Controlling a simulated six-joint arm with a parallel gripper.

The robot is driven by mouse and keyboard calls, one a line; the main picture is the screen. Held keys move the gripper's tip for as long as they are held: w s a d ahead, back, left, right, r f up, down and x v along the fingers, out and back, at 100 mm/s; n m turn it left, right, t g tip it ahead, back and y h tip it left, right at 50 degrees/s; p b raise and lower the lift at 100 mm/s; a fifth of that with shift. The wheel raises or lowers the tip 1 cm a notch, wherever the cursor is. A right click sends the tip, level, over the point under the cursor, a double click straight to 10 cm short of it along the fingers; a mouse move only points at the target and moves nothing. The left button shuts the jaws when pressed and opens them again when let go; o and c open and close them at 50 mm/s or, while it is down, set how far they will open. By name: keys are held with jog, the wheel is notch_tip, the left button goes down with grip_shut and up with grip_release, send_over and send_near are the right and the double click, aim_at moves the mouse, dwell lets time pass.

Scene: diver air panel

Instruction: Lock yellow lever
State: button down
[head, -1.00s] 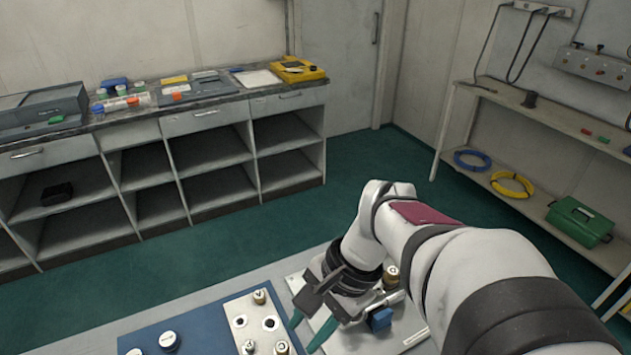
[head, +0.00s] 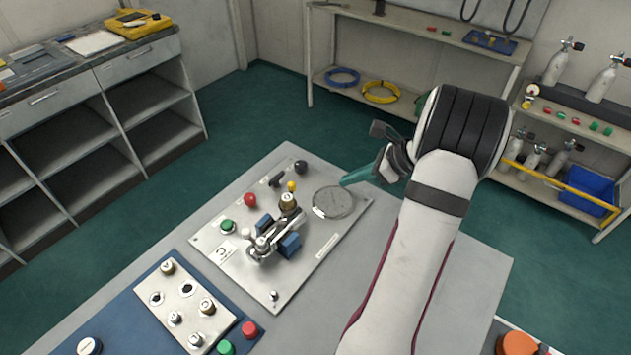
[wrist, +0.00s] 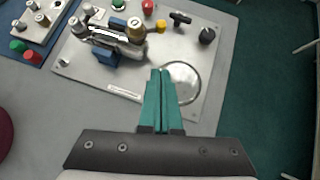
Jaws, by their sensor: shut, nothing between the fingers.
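The yellow lever shows as a small yellow knob (head: 291,186) on a short stem, upright on the metal air panel (head: 325,238). It also shows in the wrist view (wrist: 161,26), beside the brass knob (wrist: 136,31). My gripper (head: 344,182) is shut and empty, its teal fingers pressed together. In the wrist view the fingertips (wrist: 160,72) appear over the left edge of the round gauge (wrist: 180,82), with the yellow lever farther off beyond them. I cannot tell the height of the tips over the panel.
A red knob (head: 250,199), a black T-handle (head: 276,180) and a black ball knob (head: 301,167) stand near the lever. A clamp-like valve assembly (head: 277,234) with blue blocks lies in front. Bare table (head: 450,268) is free at right.

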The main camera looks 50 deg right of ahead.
aim_at(289, 182)
jog(key=w+r+x, duration=0.2)
jog(key=x, duration=1)
jog(key=shift+w+a, duration=0.2)
jog(key=shift+a, duration=0.1)
jog(key=shift+w+d+f+n+y, duration=0.15)
jog(key=shift+w+n+y, duration=0.2)
jog(key=shift+n, duration=0.25)
jog(key=w+n+g+y, duration=0.1)
jog(key=n, duration=0.1)
jog(key=w+n+g+y, duration=0.1)
jog(key=n+y, duration=0.1)
jog(key=n, duration=0.1)
jog(key=shift+w+y, duration=0.2)
jog(key=shift+y, duration=0.05)
jog(key=shift+w+a, duration=0.65)
jog(key=shift+w, duration=0.2)
jog(key=shift+s, duration=0.15)
